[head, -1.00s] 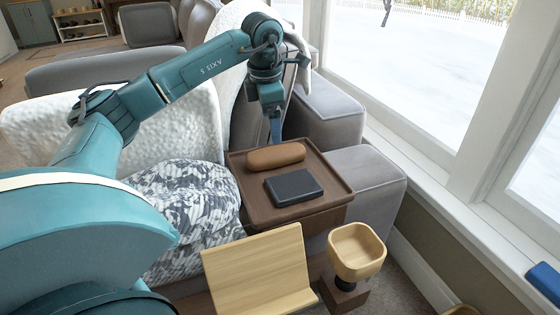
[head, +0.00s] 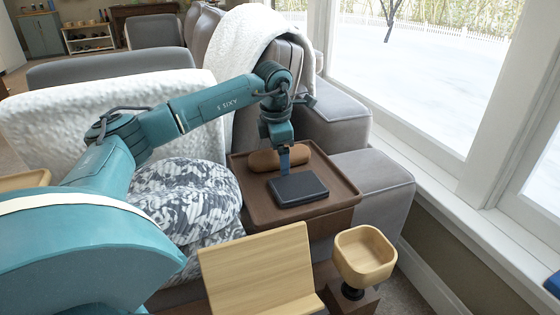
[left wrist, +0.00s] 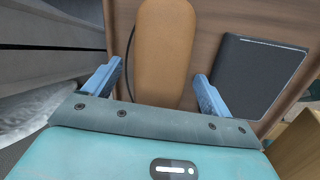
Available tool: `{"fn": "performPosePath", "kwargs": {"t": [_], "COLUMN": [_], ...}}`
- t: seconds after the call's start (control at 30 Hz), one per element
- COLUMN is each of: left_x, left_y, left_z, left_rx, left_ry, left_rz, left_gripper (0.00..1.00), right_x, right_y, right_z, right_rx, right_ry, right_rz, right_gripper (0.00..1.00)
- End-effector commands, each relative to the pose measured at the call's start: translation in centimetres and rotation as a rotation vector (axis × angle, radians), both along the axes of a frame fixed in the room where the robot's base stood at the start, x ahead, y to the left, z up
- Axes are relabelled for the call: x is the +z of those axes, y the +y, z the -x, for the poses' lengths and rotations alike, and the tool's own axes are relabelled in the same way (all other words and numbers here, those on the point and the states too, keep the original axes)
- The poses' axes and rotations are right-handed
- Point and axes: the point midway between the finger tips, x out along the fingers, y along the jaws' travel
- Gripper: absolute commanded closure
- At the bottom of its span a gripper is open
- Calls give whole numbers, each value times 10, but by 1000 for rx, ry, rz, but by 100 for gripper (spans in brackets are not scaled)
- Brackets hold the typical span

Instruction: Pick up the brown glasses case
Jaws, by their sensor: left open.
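The brown glasses case (head: 262,161) lies on a brown wooden tray table (head: 256,205) in the head view. My left gripper (head: 284,172) is over it and hides part of it. In the left wrist view the case (left wrist: 164,50) extends up between the two blue fingers of my left gripper (left wrist: 157,90), which are open with a gap on both sides of it. I cannot tell how far above the tray the fingertips are. My right gripper does not show.
A dark flat box or book (head: 298,190) lies on the tray close to the case; it also shows in the left wrist view (left wrist: 258,75). Grey sofa seats (head: 372,180) border the tray. A patterned cushion (head: 185,195) is at left. A wooden bowl (head: 364,258) stands in front.

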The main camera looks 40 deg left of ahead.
Motion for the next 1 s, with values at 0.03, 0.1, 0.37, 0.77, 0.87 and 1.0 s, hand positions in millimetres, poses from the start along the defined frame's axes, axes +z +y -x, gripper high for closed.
{"fn": "performPosePath", "kwargs": {"t": [0.03, 0.1, 0.37, 0.77, 0.87, 1.0], "left_x": [0, 0, 1, 1, 2, 14], "left_y": [0, 0, 0, 0, 0, 0], "left_z": [0, 0, 0, 0, 0, -1], "left_rx": [0, 0, 0, 0, 0, 0], "left_ry": [0, 0, 1, -1, -1, -4], "left_rz": [0, 0, 1, 1, 1, 1], "left_gripper": [16, 19, 41, 66, 66, 66], "right_x": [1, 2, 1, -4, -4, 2], "right_y": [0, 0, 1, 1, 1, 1], "right_z": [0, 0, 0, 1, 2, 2], "right_rx": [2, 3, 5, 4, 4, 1], "right_ry": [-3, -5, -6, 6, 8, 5], "right_rz": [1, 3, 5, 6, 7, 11], "right_gripper": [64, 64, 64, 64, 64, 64]}}
